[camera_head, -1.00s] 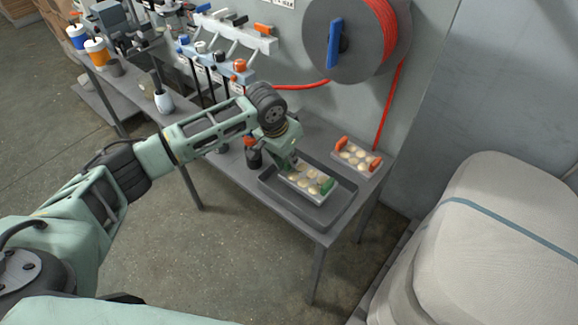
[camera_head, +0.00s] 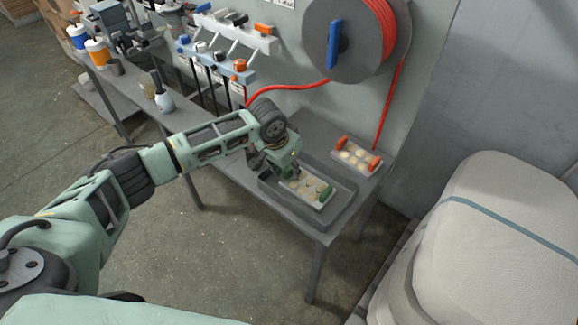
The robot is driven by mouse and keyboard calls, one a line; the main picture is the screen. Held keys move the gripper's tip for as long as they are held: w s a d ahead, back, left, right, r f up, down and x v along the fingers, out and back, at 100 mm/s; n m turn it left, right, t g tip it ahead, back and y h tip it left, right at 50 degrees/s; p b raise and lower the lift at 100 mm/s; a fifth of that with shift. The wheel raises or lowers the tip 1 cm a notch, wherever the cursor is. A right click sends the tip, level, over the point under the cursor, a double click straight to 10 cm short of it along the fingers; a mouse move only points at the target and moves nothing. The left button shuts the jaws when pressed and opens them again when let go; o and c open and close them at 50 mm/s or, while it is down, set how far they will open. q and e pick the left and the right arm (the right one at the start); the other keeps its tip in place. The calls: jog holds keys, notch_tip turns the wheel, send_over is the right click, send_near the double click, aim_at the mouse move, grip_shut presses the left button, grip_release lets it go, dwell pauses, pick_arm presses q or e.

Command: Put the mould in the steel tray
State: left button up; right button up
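The mould (camera_head: 305,190) is a pale block with several round cream-coloured cavities and a green handle at its right end. It is inside the outline of the grey steel tray (camera_head: 343,215) on the bench, low over or on the tray floor; I cannot tell which. My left gripper (camera_head: 286,176) is at the mould's left end and appears shut on it; its fingertips and that end's handle are hidden by the gripper body. My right gripper is not in view.
A second mould (camera_head: 357,156) with orange handles lies on the bench (camera_head: 308,133) behind the tray. A hose reel (camera_head: 357,35) hangs on the wall, its red hose dropping to the bench. A large white sack (camera_head: 490,230) stands at the right.

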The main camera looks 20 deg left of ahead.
pick_arm(q)
jog(key=v, duration=1.2)
jog(key=shift+r, duration=0.1)
dwell(1.1)
